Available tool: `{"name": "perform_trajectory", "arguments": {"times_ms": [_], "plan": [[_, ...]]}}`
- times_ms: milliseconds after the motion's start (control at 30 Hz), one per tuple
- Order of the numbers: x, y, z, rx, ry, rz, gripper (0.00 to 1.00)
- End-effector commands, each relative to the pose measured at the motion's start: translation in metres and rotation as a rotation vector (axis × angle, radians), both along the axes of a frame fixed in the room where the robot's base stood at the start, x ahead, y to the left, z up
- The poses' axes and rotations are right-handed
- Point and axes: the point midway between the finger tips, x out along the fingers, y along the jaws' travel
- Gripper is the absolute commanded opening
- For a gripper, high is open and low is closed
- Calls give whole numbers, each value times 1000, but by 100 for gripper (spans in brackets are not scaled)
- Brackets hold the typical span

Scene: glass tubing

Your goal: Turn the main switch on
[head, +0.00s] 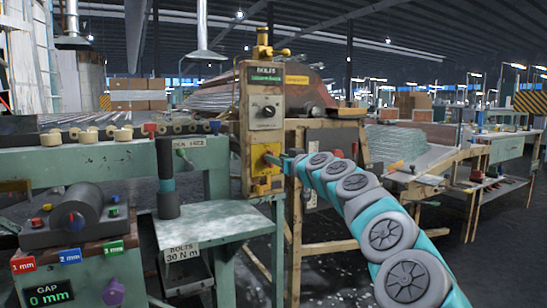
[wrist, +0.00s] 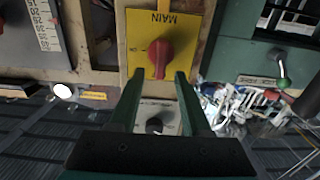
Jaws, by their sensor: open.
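The main switch is a red rotary knob (wrist: 158,54) on a yellow plate (wrist: 186,32) lettered MAIN, upside down in the wrist view. A small mark shows left of the knob; I cannot tell exactly where the knob points. In the head view my gripper (head: 276,159) points at the plate.
A grey panel (head: 266,82) with a black dial (head: 268,111) is above the plate; the dial (wrist: 155,125) also shows between my fingers. A green bench (head: 100,160) with rollers stands left. A glass tubing heap (wrist: 236,105) shows right in the wrist view.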

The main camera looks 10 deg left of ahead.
Motion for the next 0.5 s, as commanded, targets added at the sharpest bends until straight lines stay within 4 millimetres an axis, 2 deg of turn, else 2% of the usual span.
{"name": "perform_trajectory", "arguments": {"times_ms": [200,500], "plan": [[14,8,-1,-2,1,-5,48],[23,16,-1,-2,0,-2,48]]}}
